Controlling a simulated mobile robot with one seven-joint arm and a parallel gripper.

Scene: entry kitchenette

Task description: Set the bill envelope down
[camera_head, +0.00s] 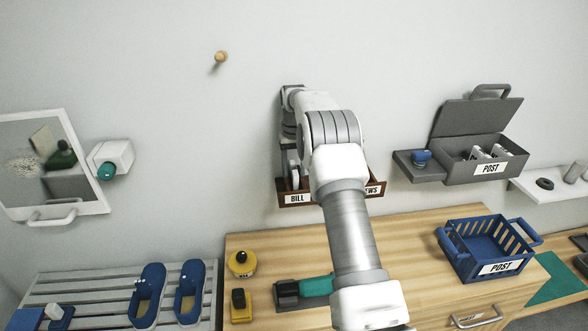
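A brown wall holder (373,194) is behind my arm. Its left part carries a BILL label (297,198), and a partly covered label ending in "EWS" is on its right. My gripper (293,180) points down at the BILL end, close to the wall. Its fingertips are too small and too covered to tell whether they are open or shut. I cannot make out the bill envelope; my arm hides the middle of the holder.
A wooden cabinet (420,235) below bears a blue POST basket (453,259), a yellow round item (242,264) and a dark and teal item (316,286). An open grey POST box (455,172) is on the right wall. A slatted bench (105,281) with blue slippers is left.

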